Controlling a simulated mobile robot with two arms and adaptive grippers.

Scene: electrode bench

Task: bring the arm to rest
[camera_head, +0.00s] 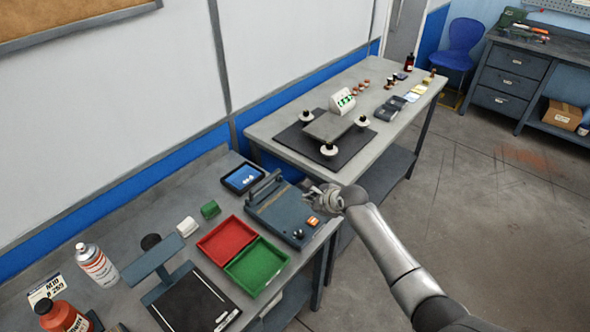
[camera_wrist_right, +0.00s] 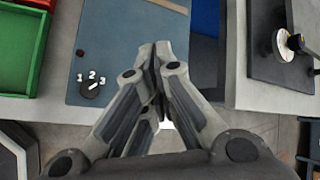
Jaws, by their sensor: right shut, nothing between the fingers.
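My right arm (camera_head: 388,255) reaches in from the lower right in the head view. The device's panel with a black dial marked 1, 2, 3 (camera_wrist_right: 90,88) lies below and left of the fingers. Whether the fingers touch the device cannot be told. My left gripper is not in view.
A red tray (camera_head: 226,240) and a green tray (camera_head: 258,266) lie left of the device. A tablet (camera_head: 243,178) is behind it. A second table (camera_head: 392,135) carries a dark mat with a plate on round feet. Open floor (camera_head: 480,230) lies to the right.

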